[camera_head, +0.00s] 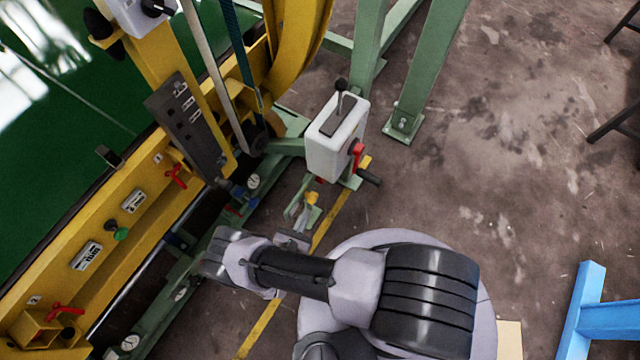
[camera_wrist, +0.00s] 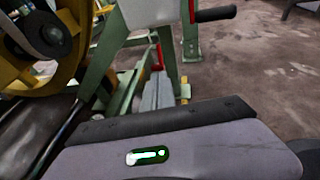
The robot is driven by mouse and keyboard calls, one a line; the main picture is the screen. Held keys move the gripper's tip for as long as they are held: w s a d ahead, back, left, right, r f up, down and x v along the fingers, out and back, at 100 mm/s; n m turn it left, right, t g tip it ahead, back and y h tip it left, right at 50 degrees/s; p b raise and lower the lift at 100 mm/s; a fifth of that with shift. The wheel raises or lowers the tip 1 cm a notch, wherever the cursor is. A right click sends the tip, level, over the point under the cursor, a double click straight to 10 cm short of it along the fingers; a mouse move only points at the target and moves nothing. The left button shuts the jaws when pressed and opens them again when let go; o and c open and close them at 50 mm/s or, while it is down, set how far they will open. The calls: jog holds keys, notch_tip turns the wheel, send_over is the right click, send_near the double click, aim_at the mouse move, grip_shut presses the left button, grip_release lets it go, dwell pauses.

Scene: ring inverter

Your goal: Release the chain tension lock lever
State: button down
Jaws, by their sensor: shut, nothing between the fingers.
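A white control box (camera_head: 336,138) stands on a green post; it also shows at the top of the wrist view (camera_wrist: 135,25). A lever with a black knob (camera_head: 341,86) rises from its top. A black handle (camera_head: 370,178) with a red hub (camera_head: 356,150) sticks out from its side; the handle also shows in the wrist view (camera_wrist: 214,14). I cannot tell for certain which is the tension lock lever. My gripper's grey fingers (camera_wrist: 160,84) are shut and empty, below and apart from the box.
The yellow and green machine frame (camera_head: 150,190) with red valve handles (camera_head: 176,177) fills the left. A green support leg (camera_head: 415,80) stands behind the box. A blue stand (camera_head: 590,310) is at lower right.

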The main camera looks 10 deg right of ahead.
aim_at(316, 195)
jog(key=b+x, duration=0.3)
jog(key=x, duration=0.7)
jog(key=shift+d+f, duration=0.15)
jog(key=w, duration=0.1)
jog(key=w+d+b, duration=0.1)
jog(key=w+d, duration=0.1)
jog(key=shift+w+r, duration=0.15)
jog(key=shift+r, duration=0.1)
